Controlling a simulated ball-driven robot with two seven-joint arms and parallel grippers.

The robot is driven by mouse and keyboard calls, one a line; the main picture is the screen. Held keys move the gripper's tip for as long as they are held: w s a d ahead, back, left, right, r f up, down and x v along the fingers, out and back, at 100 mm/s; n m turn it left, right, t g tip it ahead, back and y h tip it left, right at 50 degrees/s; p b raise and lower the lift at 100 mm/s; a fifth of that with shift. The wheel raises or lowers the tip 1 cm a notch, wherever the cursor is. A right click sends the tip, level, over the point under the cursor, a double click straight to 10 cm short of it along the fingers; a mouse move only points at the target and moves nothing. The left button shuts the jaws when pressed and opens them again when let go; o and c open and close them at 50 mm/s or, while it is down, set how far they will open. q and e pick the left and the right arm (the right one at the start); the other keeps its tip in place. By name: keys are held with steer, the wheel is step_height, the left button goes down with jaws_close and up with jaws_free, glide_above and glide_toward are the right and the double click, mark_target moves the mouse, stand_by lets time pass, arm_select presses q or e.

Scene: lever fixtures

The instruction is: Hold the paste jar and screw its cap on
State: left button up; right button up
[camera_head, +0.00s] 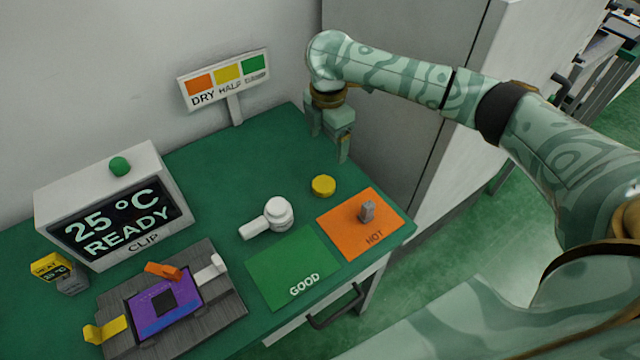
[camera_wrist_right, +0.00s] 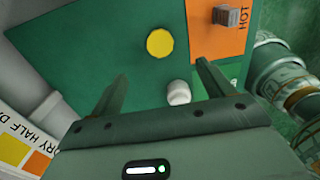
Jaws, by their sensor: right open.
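The paste jar looks to be the small round white container (camera_head: 279,212) standing upright behind the green pad; a white handle-like bar sticks out to its left. It also shows in the right wrist view (camera_wrist_right: 178,92). A flat yellow disc (camera_head: 323,185), which looks like the cap, lies apart on the table to the jar's right; it also shows in the right wrist view (camera_wrist_right: 160,43). My right gripper (camera_head: 328,147) is open and empty above the table's back right, behind the disc; its fingers show in the right wrist view (camera_wrist_right: 162,71). My left gripper is out of view.
A green GOOD pad (camera_head: 293,268) and an orange HOT pad (camera_head: 352,236) with a grey block (camera_head: 367,211) lie at the front. A display box (camera_head: 115,205), clip fixture (camera_head: 225,290) and colour sign (camera_head: 224,78) stand left and back. A grey cabinet (camera_head: 400,90) stands right.

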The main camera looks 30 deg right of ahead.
steer(key=b, duration=0.3)
glide_above(325, 183)
step_height(325, 183, down, 8)
steer(key=shift+w+f, duration=0.1)
steer(key=shift+f, duration=0.15)
steer(key=shift+f+b, duration=0.3)
steer(key=shift+f, duration=0.05)
step_height(325, 183, down, 5)
steer(key=b, duration=0.3)
steer(key=shift+f, duration=0.1)
steer(key=shift+r, duration=0.2)
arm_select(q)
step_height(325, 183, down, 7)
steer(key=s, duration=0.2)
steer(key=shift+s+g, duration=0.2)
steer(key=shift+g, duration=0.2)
arm_select(e)
steer(key=c, duration=1.1)
